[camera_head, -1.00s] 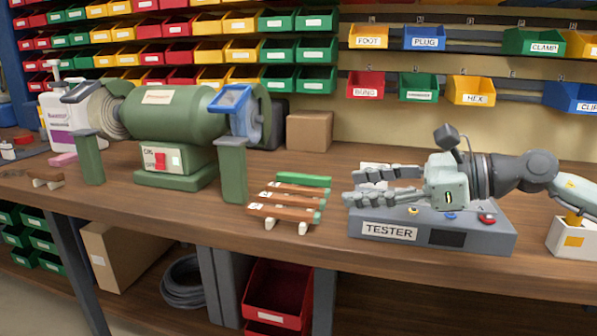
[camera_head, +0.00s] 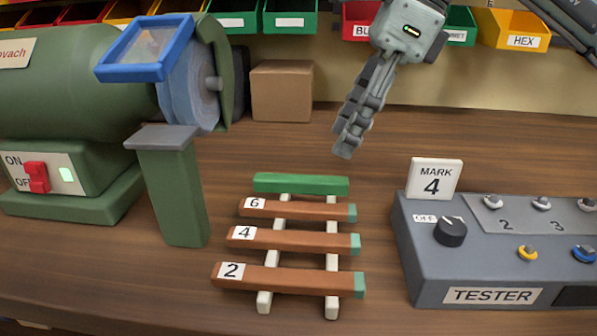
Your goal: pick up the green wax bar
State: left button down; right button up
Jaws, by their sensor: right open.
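The green wax bar (camera_head: 300,184) lies crosswise at the far end of a small rack, behind three brown bars. I cannot tell whether it rests on the white rails or just behind them. My right gripper (camera_head: 346,146) hangs above and beyond the bar's right end, fingers pointing down. It is open and empty, apart from the bar; its fingers overlap in this view. My left gripper is not in view.
Brown bars labelled 6 (camera_head: 298,209), 4 (camera_head: 295,239) and 2 (camera_head: 288,279) lie close in front. A cardboard box (camera_head: 282,91) stands behind. The wood between is clear.

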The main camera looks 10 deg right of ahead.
aim_at(326, 179)
jog(key=x, duration=0.5)
jog(key=d+x, duration=0.1)
jog(key=x, duration=0.1)
jog(key=shift+w+a+f, duration=0.1)
jog(key=shift+f, duration=0.2)
grip_shut()
